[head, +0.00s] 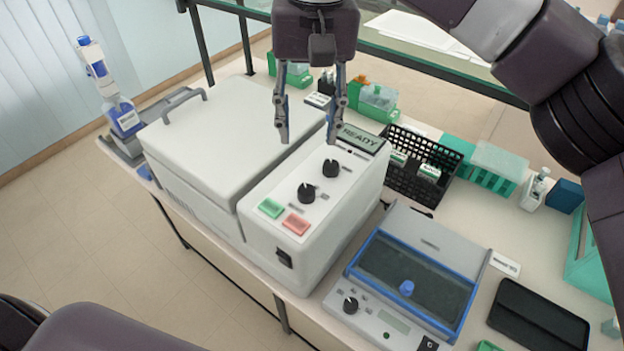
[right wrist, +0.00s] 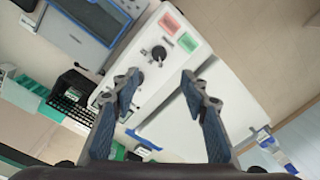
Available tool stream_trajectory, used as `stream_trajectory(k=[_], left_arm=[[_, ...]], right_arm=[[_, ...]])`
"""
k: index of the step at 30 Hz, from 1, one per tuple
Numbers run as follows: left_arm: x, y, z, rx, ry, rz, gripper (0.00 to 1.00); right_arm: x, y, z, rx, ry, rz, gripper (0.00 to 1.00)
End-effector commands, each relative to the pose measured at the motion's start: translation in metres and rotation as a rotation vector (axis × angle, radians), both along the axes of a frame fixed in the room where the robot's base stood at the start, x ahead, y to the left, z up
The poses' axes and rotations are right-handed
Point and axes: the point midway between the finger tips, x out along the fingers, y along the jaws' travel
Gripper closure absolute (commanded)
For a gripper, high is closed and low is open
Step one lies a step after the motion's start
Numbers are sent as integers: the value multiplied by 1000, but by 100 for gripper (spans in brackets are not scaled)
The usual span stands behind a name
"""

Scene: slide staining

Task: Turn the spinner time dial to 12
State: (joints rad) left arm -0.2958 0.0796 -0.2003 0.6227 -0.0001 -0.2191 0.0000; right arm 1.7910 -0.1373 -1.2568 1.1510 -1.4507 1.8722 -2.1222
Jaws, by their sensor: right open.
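A large white machine (head: 205,128), which I take for the spinner, has a control panel with a display reading READY (head: 361,138). Two black dials with pointer marks sit on the panel, a nearer dial (head: 306,193) and a farther dial (head: 331,168). Their labels are too small to read, so I cannot tell which is the time dial. My right gripper (head: 308,135) is open and empty above the panel, apart from both dials. In the right wrist view, the nearer dial (right wrist: 158,53) shows beyond the fingertips and the farther dial (right wrist: 137,78) beside the left finger. My left gripper is not in view.
Green (head: 271,208) and red (head: 296,223) buttons sit at the panel's near end. A blue-framed device (head: 415,268) with its own black dial (head: 350,305) stands to the right. A black rack (head: 405,180) stands behind the panel. A bottle (head: 122,115) stands at far left.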

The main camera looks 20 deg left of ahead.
Motion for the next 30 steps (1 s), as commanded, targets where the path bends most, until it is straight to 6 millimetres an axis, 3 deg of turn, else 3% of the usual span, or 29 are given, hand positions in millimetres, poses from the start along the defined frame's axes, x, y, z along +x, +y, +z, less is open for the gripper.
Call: stream_trajectory(k=[3,13,20,30], left_arm=[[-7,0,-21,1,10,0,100],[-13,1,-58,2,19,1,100],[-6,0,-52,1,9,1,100],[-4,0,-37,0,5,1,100]], right_arm=[[0,0,-21,0,0,0,59],[0,0,-57,1,0,0,59],[-1,0,-71,0,2,0,59],[-2,3,-121,-1,2,0,59]])
